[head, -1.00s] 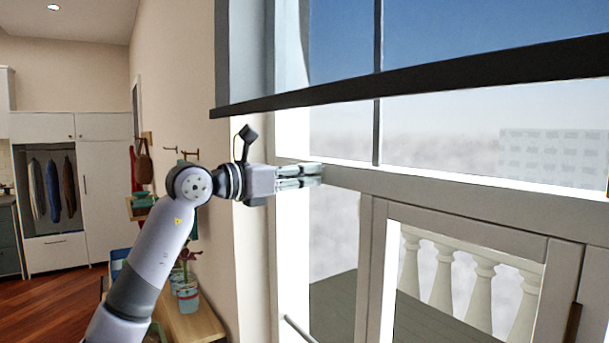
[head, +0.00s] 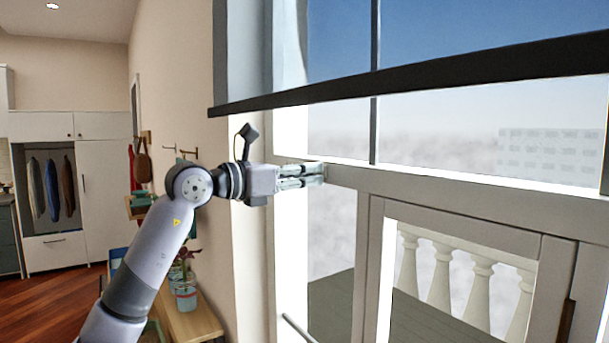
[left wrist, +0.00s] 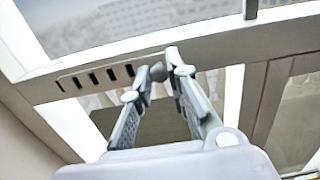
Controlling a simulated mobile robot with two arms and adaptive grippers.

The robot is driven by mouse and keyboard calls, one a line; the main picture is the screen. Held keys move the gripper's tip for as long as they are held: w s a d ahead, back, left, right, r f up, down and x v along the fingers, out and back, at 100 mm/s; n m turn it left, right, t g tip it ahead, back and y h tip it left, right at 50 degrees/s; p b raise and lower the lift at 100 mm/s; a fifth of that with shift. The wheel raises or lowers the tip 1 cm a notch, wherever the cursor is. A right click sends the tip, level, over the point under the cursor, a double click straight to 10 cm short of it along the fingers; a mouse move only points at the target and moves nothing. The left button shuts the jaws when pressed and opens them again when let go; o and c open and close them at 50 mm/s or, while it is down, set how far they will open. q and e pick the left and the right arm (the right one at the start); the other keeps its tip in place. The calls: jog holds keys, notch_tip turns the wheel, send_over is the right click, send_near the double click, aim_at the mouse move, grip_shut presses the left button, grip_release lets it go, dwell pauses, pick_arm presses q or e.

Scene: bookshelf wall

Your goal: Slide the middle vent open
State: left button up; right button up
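The vent is a row of dark slots (left wrist: 93,79) in the pale window crossbar, showing in the left wrist view. A small grey knob (left wrist: 158,73) is at the right of this row. My left gripper (left wrist: 158,68) has its two fingertips close together, one on each side of the knob, and looks shut on it. In the head view my left gripper (head: 322,173) reaches right to the left end of the crossbar; the slots and knob cannot be made out there. My right gripper is not in view.
The window crossbar (head: 440,195) runs rightward, with a dark blind bar (head: 430,84) above it. Below is a framed pane (head: 455,290) with a balustrade outside. A wooden bench (head: 195,322) with a potted plant (head: 185,290) stands at lower left.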

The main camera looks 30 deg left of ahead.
pick_arm(q)
jog(key=o, duration=0.4)
jog(key=shift+s+d+r, duration=0.1)
jog(key=shift+d, duration=0.2)
jog(key=shift+o, duration=0.2)
jog(key=shift+s+a, duration=0.2)
jog(key=shift+a, duration=0.15)
jog(key=v, duration=1.1)
jog(key=shift+s, duration=0.2)
